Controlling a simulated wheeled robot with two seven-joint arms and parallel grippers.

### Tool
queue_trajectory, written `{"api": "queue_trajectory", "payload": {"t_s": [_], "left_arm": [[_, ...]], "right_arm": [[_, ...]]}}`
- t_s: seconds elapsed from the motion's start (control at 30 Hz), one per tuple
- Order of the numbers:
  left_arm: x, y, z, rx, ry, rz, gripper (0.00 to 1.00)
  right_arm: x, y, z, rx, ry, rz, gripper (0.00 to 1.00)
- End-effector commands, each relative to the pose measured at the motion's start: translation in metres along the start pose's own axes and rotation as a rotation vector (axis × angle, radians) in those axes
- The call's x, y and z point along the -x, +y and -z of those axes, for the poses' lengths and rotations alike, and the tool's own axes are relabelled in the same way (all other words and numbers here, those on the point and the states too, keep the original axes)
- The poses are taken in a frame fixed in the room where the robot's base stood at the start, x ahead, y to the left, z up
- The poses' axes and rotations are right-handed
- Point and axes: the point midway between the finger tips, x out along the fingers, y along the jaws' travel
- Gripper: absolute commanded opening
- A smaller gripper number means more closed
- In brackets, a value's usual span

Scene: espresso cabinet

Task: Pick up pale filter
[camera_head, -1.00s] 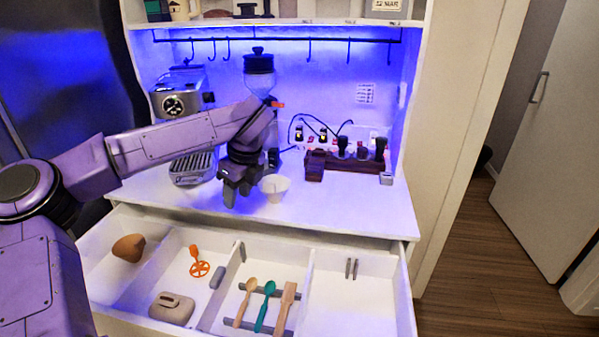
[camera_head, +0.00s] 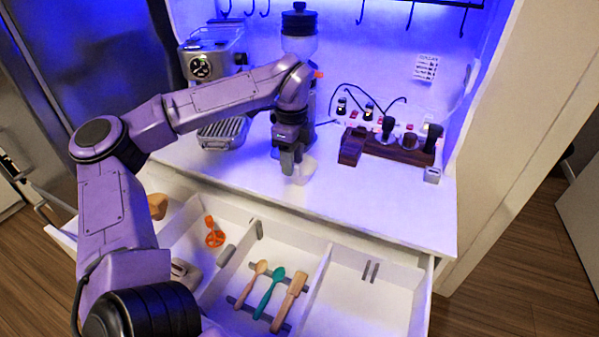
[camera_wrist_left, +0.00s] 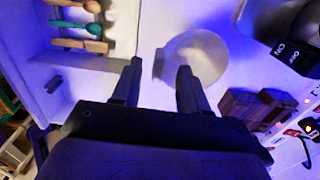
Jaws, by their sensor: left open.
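The pale filter (camera_head: 308,168), a small whitish cup-like cone, stands on the white counter. My left gripper (camera_head: 291,170) is low over the counter and partly covers the filter's left side in the head view. In the left wrist view the filter (camera_wrist_left: 205,58) is a pale round shape just beyond the fingertips. The left gripper (camera_wrist_left: 160,70) is open there, and a narrow part of the filter shows between its fingers. I cannot tell whether a finger touches it. My right gripper is not in view.
A grinder (camera_head: 299,30) and an espresso machine (camera_head: 212,58) stand behind my left arm. A wooden stand (camera_head: 400,150) with tampers is to the right. Below, the open drawer (camera_head: 375,300) holds spoons and an orange tool (camera_head: 214,236). The counter's front right (camera_head: 400,210) is clear.

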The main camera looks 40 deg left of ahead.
Motion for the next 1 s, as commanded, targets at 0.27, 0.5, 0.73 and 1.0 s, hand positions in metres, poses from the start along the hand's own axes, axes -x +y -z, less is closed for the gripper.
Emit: {"api": "queue_trajectory", "payload": {"t_s": [0.27, 0.5, 0.73, 1.0], "left_arm": [[-0.026, 0.001, 0.0, 0.002, 0.001, 0.001, 0.44], [-0.026, 0.001, 0.0, 0.002, 0.001, 0.001, 0.08], [-0.026, 0.001, 0.0, 0.002, 0.001, 0.001, 0.0], [-0.015, 0.0, 0.0, 0.003, 0.001, 0.005, 0.0]], "right_arm": [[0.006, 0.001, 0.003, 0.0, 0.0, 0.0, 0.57], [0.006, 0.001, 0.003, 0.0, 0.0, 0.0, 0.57], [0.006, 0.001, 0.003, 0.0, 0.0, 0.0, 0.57], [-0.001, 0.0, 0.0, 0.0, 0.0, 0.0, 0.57]]}}
